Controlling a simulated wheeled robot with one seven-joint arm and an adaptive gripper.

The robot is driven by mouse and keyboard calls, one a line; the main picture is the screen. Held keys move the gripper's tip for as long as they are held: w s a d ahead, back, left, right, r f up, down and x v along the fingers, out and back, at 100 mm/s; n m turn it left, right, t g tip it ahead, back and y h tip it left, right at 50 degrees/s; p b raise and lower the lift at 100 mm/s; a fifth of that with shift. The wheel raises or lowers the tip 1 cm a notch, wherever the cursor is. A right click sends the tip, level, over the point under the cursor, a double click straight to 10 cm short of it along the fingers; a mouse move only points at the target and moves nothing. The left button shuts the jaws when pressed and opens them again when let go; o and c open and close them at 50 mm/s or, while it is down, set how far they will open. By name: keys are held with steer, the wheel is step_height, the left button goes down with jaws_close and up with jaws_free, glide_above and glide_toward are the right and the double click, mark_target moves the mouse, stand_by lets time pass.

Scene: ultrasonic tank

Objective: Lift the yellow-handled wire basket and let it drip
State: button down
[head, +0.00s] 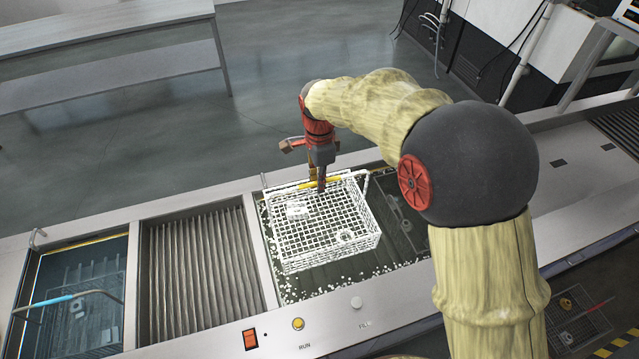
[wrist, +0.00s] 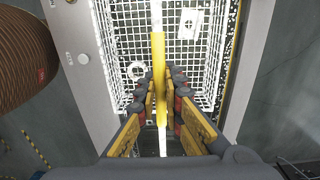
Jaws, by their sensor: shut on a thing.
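The white wire basket (head: 322,228) is in the tank compartment right of the ribbed one, with small white bubbles or drops around it. Its yellow handle grip (head: 322,182) is at the basket's far side in the head view. My gripper (head: 321,184) is shut on this grip from above. In the wrist view the yellow grip (wrist: 158,70) runs between the two fingers (wrist: 160,97), and the white mesh (wrist: 178,55) lies below. Small metal parts (head: 297,208) lie in the basket. I cannot tell how far the basket is raised from the liquid.
A ribbed compartment (head: 200,260) is left of the tank. Farther left, a liquid-filled bay (head: 75,290) holds a basket with a blue handle (head: 70,298). Buttons (head: 298,323) line the front ledge.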

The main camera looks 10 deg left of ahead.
steer(key=shift+r+p, duration=1.35)
steer(key=shift+r, duration=1)
steer(key=shift+f, duration=0.1)
